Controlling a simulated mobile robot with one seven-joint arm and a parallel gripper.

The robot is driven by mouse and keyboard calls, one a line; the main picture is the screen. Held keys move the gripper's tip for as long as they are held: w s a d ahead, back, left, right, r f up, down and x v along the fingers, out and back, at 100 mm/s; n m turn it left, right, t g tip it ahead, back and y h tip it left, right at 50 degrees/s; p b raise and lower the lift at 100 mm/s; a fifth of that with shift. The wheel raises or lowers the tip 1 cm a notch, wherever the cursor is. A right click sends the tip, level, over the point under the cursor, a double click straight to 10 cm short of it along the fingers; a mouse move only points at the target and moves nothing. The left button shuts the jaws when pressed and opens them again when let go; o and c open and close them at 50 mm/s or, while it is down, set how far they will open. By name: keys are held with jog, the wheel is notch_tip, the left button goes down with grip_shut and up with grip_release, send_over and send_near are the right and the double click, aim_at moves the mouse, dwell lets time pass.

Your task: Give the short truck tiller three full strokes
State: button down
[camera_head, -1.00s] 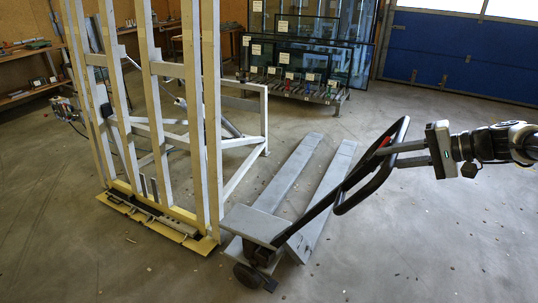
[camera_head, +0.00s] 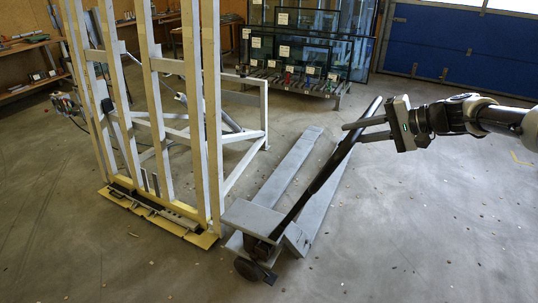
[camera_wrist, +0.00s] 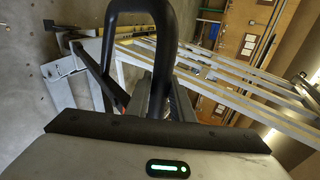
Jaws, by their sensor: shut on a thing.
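The grey pallet truck (camera_head: 254,217) stands on the floor, its two forks (camera_head: 287,168) pointing away to the back. Its dark tiller (camera_head: 307,200) slants up and right from the wheel end and shows nearly edge-on. My gripper (camera_head: 354,131) reaches in from the right and is shut on the tiller's upper handle. In the wrist view, the black handle loop (camera_wrist: 172,30) rises ahead of my gripper's pale body.
A tall pale tilting frame (camera_head: 211,110) with a yellow base stands close left of the truck. A rack of glass panes (camera_head: 310,60) is behind, with a blue door (camera_head: 460,50) at the back right. The floor at the front and right is clear.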

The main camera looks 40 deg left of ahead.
jog(key=d+f+b, duration=0.3)
jog(key=d+f, duration=0.3)
jog(key=d, duration=0.4)
jog(key=d+f+b, duration=0.3)
jog(key=d+f, duration=0.3)
jog(key=d, duration=0.5)
jog(key=shift+w+d+f+b, duration=0.15)
jog(key=shift+w+b, duration=0.15)
jog(key=shift+w, duration=0.15)
jog(key=d+f+b, duration=0.3)
jog(key=d+f, duration=0.5)
jog(key=d, duration=0.1)
jog(key=shift+w, duration=0.3)
jog(key=shift+f, duration=0.1)
jog(key=d+f+b, duration=0.5)
jog(key=d+f, duration=0.3)
jog(key=f, duration=0.1)
jog(key=shift+w+f, duration=0.15)
jog(key=shift+w, duration=0.05)
